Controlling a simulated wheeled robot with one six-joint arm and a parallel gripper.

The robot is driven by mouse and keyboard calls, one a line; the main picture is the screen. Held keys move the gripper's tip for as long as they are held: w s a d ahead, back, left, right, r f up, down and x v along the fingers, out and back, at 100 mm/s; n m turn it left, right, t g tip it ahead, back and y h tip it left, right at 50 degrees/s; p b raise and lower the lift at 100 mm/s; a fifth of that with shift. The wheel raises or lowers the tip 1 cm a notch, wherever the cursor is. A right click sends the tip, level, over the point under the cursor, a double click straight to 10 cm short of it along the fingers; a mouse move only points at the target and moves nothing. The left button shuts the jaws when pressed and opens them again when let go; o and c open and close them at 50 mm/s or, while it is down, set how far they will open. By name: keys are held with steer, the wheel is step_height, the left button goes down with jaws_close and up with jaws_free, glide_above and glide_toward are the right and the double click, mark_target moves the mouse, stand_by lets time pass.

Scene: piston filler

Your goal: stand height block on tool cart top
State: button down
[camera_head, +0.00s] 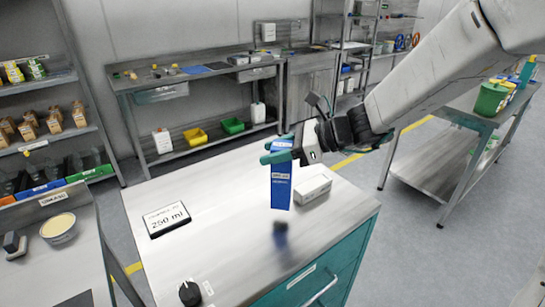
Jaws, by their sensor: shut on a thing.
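The height block (281,187) is a tall blue block with a pale label, held upright. My gripper (280,150) comes in from the upper right and is shut on the upper part of the block. The tool cart top (215,235) is a light metal surface on a teal cart, below the block. The block hangs over the right part of this top. A dark blurred patch, like a shadow or reflection, lies on the top beneath it, so the bottom looks a little above the surface.
On the cart top are a "250 ml" sign (167,219) at the left, a white box (313,188) close right of the block, and a black knob-like item (190,293) at the front. The middle is clear. A workbench (200,78) stands behind.

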steer(key=f, duration=0.1)
steer(key=w+f, duration=0.1)
steer(key=f, duration=0.1)
steer(key=shift+w+f, duration=0.1)
steer(key=shift+f, duration=0.3)
steer(key=c, duration=0.8)
jaws_free()
steer(key=shift+o, duration=0.2)
